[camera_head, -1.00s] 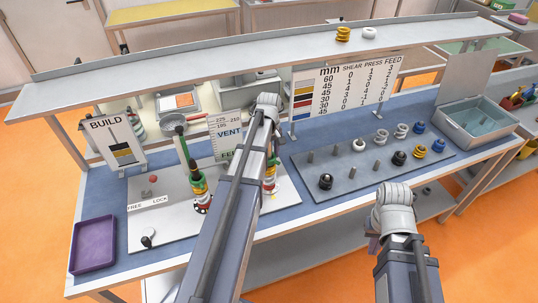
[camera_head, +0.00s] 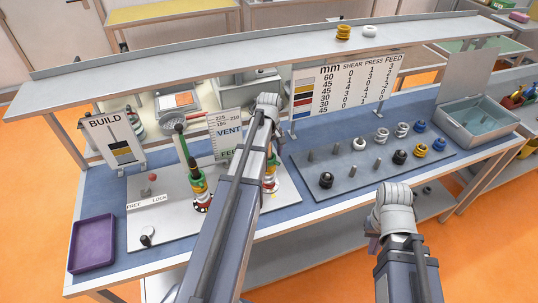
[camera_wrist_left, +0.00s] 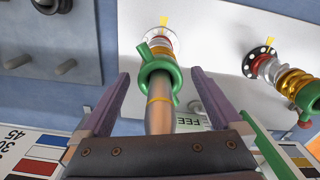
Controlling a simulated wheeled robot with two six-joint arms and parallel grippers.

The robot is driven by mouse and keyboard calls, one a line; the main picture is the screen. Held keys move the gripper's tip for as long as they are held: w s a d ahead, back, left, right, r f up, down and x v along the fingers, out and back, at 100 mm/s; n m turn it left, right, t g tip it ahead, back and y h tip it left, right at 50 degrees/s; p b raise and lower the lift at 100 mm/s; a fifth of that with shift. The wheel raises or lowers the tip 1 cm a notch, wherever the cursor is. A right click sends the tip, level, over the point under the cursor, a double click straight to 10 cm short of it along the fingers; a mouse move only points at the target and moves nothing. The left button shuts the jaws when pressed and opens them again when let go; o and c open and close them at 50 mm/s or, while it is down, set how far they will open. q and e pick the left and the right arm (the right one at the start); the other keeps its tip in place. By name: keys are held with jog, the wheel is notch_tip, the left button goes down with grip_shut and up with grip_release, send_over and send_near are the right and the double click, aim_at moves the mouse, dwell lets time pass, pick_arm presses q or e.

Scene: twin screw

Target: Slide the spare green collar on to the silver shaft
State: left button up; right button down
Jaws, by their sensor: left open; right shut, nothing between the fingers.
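The silver shaft (camera_wrist_left: 160,118) points up toward the camera in the left wrist view. A green collar (camera_wrist_left: 160,90) with a side lug sits around it, above white, red and metallic rings at its base. My left gripper (camera_wrist_left: 160,76) is open, with one purple finger on each side of the collar and a gap on both sides. In the head view my left arm hides most of this shaft; part of its ring stack (camera_head: 270,178) shows beside the arm. My right gripper (camera_head: 373,240) is shut and empty, mostly hidden by its wrist, in front of the bench.
A grey peg board (camera_head: 355,180) holds several rings. A purple tray (camera_head: 93,243) is at the left and a grey bin (camera_head: 478,120) at the right.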

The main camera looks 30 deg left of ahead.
pick_arm(q)
jog(key=shift+r, duration=0.15)
notch_tip(320, 180, up, 8)
jog(key=p, duration=0.8)
jog(key=shift+f, duration=0.2)
jog(key=s+d+f+m+b, duration=0.5)
jog(key=d+b, duration=0.1)
jog(key=d, duration=0.4)
jog(key=s+d+f+m+b, duration=0.5)
jog(key=s+d+f, duration=0.1)
jog(key=d, duration=0.4)
jog(key=s+d+f+m+y+b, duration=0.1)
jog(key=s+d+f+m+b, duration=0.4)
jog(key=d, duration=0.5)
jog(key=shift+s+f+m+b, duration=0.2)
jog(key=shift+f+m+b, duration=0.45)
jog(key=shift+b, duration=0.15)
